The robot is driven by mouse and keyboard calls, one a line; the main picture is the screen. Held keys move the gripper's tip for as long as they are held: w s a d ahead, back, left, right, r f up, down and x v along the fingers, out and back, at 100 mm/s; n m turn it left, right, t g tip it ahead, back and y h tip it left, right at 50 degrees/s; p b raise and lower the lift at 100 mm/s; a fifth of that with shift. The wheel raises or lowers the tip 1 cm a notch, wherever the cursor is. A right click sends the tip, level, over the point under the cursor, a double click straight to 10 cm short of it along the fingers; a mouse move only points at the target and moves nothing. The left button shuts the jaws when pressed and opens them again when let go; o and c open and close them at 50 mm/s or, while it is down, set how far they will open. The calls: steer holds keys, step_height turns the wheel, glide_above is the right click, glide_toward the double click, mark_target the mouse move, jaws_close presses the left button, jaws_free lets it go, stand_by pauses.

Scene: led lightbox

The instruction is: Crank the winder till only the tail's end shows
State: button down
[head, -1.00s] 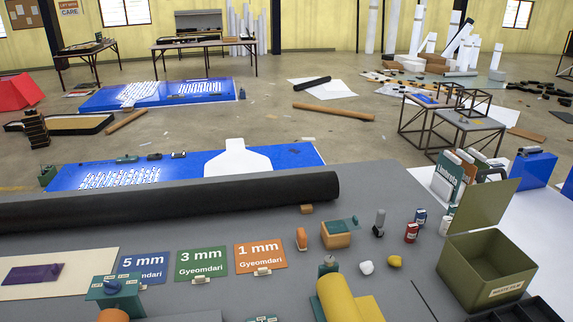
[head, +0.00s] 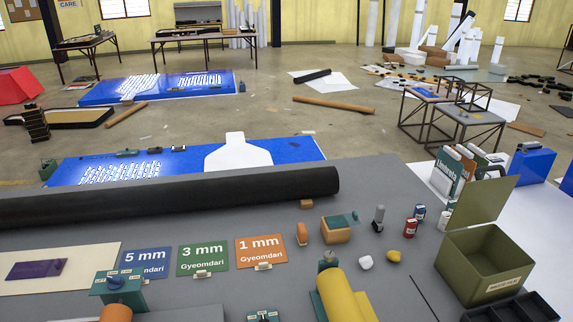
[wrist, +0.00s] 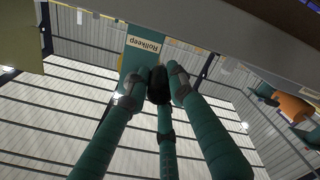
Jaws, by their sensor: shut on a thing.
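In the wrist view my gripper (wrist: 152,78) has its teal fingers closed around a small black knob (wrist: 159,90). I take the knob for the winder's crank handle, but the crank arm is hidden. A teal panel (wrist: 145,45) labelled "Rollkeep" is just beyond the fingertips. In the head view a small teal and black piece (head: 264,316) shows at the bottom edge; most of it is cut off, and I cannot tell whether it is the winder. The tail's end cannot be made out in either view.
A yellow roll (head: 340,295) is at the bottom centre of the grey table. A teal stand (head: 118,286) with a blue knob is at left. Number cards, a long black roll (head: 170,196) and an olive bin (head: 487,262) surround the work area. An orange roll (wrist: 293,108) shows at the wrist view's right.

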steer(key=shift+r, duration=0.25)
steer(key=shift+a+r+p, duration=0.25)
steer(key=shift+r+p, duration=0.15)
steer(key=shift+r, duration=0.05)
steer(key=shift+a, duration=0.1)
